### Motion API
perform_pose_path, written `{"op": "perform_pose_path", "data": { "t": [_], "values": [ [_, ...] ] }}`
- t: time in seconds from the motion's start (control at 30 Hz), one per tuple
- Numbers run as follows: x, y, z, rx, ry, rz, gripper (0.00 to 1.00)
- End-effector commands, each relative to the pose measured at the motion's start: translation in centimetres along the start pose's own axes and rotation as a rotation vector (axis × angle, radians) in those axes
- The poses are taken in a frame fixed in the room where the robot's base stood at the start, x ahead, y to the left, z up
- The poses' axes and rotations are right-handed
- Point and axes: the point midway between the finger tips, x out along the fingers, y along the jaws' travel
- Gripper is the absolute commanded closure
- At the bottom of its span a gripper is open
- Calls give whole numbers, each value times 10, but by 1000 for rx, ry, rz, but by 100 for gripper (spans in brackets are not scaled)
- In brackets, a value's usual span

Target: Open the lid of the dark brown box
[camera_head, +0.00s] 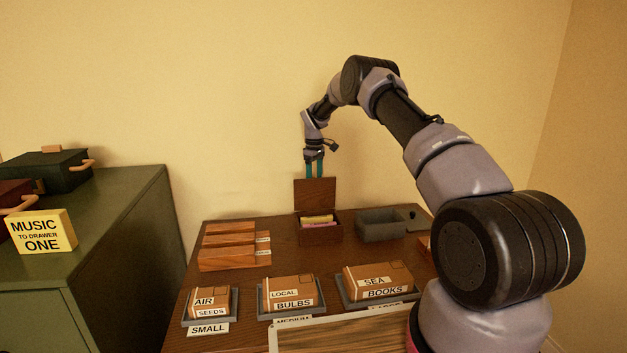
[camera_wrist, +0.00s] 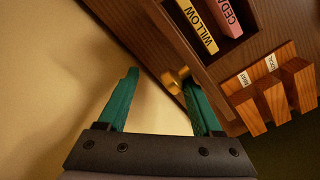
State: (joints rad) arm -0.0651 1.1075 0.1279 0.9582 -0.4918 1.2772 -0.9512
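The dark brown box (camera_head: 320,234) stands at the back of the desk with its lid (camera_head: 315,193) raised about upright behind it. Yellow and pink pieces lie inside; in the wrist view a yellow piece (camera_wrist: 197,26) reads WILLOW, beside a pink piece (camera_wrist: 229,16). My gripper (camera_head: 314,170) is at the top edge of the lid, pointing down. In the wrist view my gripper (camera_wrist: 166,85) has its two teal fingers wide apart. The right finger is close to the lid and a small brass piece; I cannot tell whether it touches.
A grey open tray (camera_head: 382,228) stands right of the box. Wooden blocks (camera_head: 228,257) lie to its left. Labelled cartons in grey trays (camera_head: 262,303) line the front. A green cabinet (camera_head: 120,225) with a yellow sign (camera_head: 42,232) stands left. The wall is close behind the lid.

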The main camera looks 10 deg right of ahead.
Motion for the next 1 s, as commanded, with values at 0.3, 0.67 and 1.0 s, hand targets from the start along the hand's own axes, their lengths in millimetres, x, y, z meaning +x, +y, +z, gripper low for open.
{"op": "perform_pose_path", "data": {
  "t": [0.3,0.67,1.0],
  "values": [
    [-10,-2,-3,-2,4,-1,33],
    [-78,-1,-1,-1,4,1,33],
    [-108,0,0,0,1,-1,33]
  ]
}}
